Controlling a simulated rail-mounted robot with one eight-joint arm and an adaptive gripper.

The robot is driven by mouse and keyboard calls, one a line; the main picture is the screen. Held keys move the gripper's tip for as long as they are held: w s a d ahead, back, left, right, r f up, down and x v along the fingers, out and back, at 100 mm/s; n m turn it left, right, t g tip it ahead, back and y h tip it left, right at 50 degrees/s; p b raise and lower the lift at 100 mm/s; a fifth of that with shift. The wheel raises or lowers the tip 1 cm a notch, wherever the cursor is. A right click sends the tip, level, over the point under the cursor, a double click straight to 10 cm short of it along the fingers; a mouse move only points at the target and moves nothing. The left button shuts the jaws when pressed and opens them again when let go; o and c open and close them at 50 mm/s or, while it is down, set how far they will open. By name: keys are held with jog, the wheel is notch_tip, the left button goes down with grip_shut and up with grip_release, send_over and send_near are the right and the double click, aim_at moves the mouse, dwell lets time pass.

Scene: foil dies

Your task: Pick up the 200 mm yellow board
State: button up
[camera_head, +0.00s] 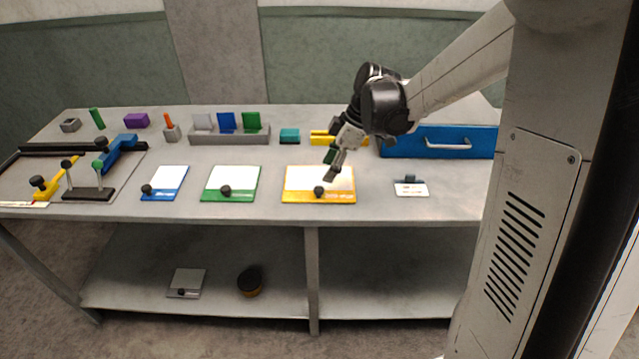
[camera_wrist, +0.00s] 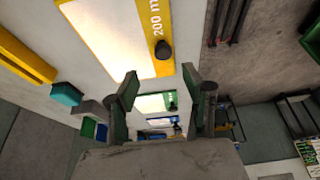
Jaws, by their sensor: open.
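The 200 mm yellow board (camera_head: 319,184) lies flat on the table, a white panel with a yellow border and a black knob (camera_head: 319,190) at its front edge. In the wrist view the yellow board (camera_wrist: 113,38) shows at the upper left, with "200 m" readable beside its black knob (camera_wrist: 163,50). My gripper (camera_head: 335,166) is above the board's back right part in the head view, tilted, and apart from it as far as I can tell. In the wrist view my gripper's fingers (camera_wrist: 160,98) are spread with nothing between them.
A green board (camera_head: 231,181) and a blue board (camera_head: 165,181) lie to the left. A small white plate (camera_head: 411,189) lies to the right. Behind stand a blue drawer box (camera_head: 400,142), a yellow block (camera_head: 322,137), a teal block (camera_head: 289,136) and a grey rack (camera_head: 230,139).

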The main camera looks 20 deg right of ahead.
aim_at(319, 189)
jog(key=x, duration=0.8)
jog(key=shift+s+f, duration=0.15)
jog(key=shift+s, duration=0.15)
grip_shut()
